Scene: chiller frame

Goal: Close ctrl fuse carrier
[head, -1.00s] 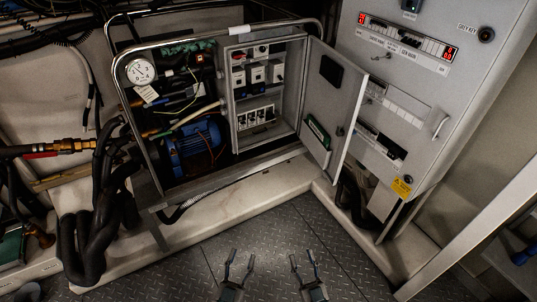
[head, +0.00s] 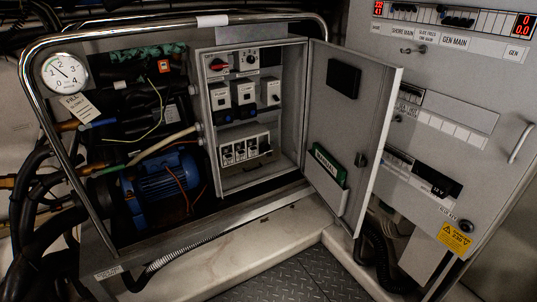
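The open control box (head: 205,185) stands in the middle of the head view. Its lowest row holds several white fuse carriers (head: 240,152) with dark fronts. The rightmost carrier (head: 265,147) looks different from the others and may be tilted out. I cannot read the labels, so I cannot tell which one is ctrl. Neither of my grippers is in view.
The box door (head: 347,115) hangs open to the right, with a green manual (head: 327,160) in its pocket. A chrome tube rail (head: 120,27) frames the chiller. A blue motor (head: 165,187) sits left of the box. A grey switch panel (head: 455,75) stands right.

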